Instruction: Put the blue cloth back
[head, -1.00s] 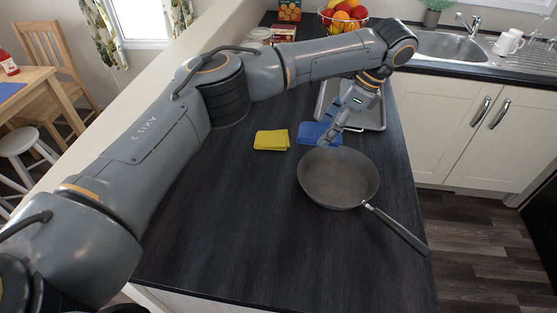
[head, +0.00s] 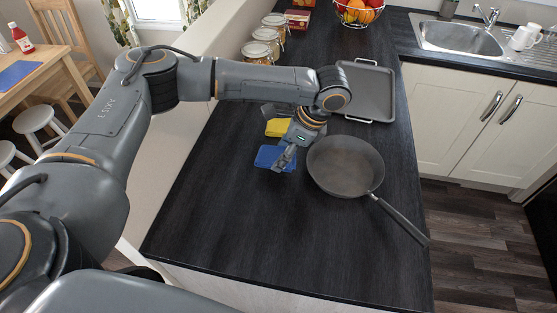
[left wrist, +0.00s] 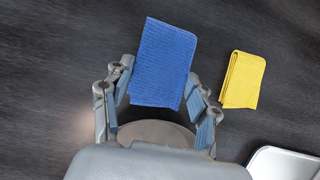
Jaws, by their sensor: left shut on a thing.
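The folded blue cloth (head: 270,156) is in the head view on or just above the dark worktop, left of the frying pan. My left gripper (head: 285,163) is shut on it at its right side. In the left wrist view the blue cloth (left wrist: 163,60) reaches out between the two fingers of my left gripper (left wrist: 160,95). I cannot tell whether the cloth touches the worktop. My right gripper is not in view.
A yellow cloth (head: 277,127) lies just behind the blue one, also in the left wrist view (left wrist: 243,80). A frying pan (head: 345,166) is close on the right. A grey tray (head: 368,92) lies behind it. The front worktop (head: 260,225) is clear.

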